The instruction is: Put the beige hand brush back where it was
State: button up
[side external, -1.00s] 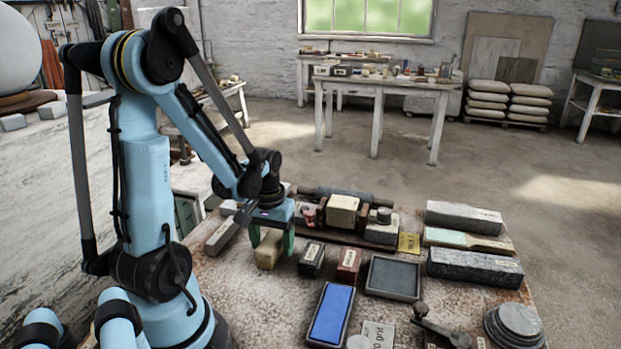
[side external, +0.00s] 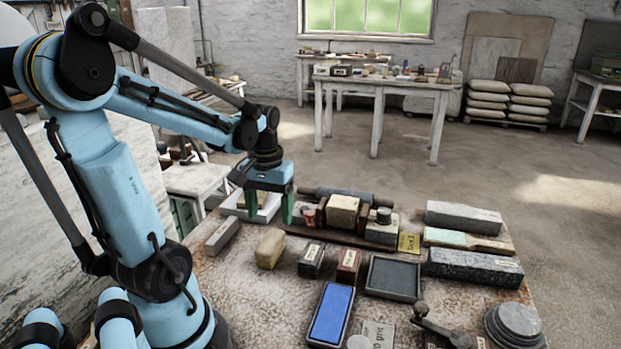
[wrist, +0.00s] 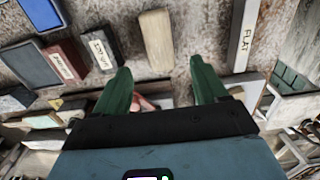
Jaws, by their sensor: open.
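The beige hand brush (side external: 270,248) looks like a plain beige block lying on the worktable, between a grey bar and a dark labelled block. Its bristles cannot be made out. In the wrist view the brush (wrist: 156,42) lies lengthwise ahead of the fingers, apart from them. My gripper (side external: 269,217) is open and empty, above the far edge of the table behind the brush. Its two green fingers (wrist: 160,68) are spread wide in the wrist view, with nothing between them.
The grey "FLAT" bar (side external: 222,236) lies left of the brush. A dark labelled block (side external: 311,259) and a red one (side external: 348,266) stand to its right. A beige block (side external: 342,211) sits among items at the back.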

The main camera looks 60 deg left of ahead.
aim_at(272, 239)
jog(key=w+d+r+m+t, duration=0.2)
jog(key=w+d+m+t, duration=0.1)
jog(key=d, duration=0.5)
jog(key=w+d+r+m+t, duration=0.2)
jog(key=d+m, duration=0.4)
jog(key=d, duration=0.3)
jog(key=shift+w+t, duration=0.6)
jog(key=shift+t, duration=0.5)
